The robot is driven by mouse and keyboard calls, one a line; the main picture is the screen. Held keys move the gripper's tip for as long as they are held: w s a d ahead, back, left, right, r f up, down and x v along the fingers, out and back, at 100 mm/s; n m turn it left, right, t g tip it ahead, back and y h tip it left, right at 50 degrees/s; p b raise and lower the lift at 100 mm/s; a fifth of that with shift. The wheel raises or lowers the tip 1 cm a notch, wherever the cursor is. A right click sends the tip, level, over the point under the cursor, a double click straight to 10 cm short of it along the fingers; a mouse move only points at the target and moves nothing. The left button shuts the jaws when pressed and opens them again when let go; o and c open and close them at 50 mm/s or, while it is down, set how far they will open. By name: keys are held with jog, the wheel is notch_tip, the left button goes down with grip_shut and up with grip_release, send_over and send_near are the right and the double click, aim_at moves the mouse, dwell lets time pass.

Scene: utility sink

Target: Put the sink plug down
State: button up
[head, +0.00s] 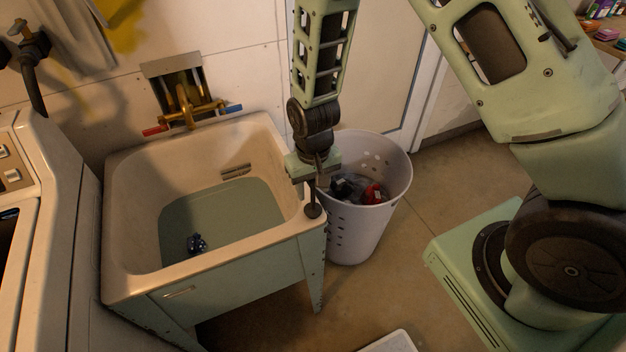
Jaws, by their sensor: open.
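The sink plug (313,210), a small dark round piece with a thin upright stem, shows at the front right corner of the utility sink (150,283). It appears to rest on the rim, though exact contact is hard to tell. My gripper (311,184) points down right above the plug, with its fingers around or just over the stem. The fingers are small and dark here, and the gap between them is hard to see. The sink holds greenish water (230,212), with a small dark blue object (196,243) in it near the front.
A brass faucet (185,108) with red and blue handles is on the wall behind the sink. A white perforated basket (362,225) with dark and red items stands close to the sink's right side. A white appliance (60,220) is at the left. Open floor (400,290) lies front right.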

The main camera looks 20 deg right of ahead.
jog(key=shift+r+p, duration=0.3)
jog(key=shift+r, duration=0.45)
notch_tip(320, 180, up, 11)
jog(key=shift+r+b, duration=0.2)
jog(key=shift+b, duration=0.9)
jog(key=s+a+r+n, duration=0.3)
jog(key=s+r+n, duration=0.1)
jog(key=s, duration=0.6)
jog(key=s+a+r+n, duration=0.3)
jog(key=s+r, duration=0.1)
jog(key=s, duration=0.6)
jog(key=shift+a+r+n+y, duration=0.15)
jog(key=shift+r+n+y, duration=0.15)
jog(key=shift+n, duration=0.1)
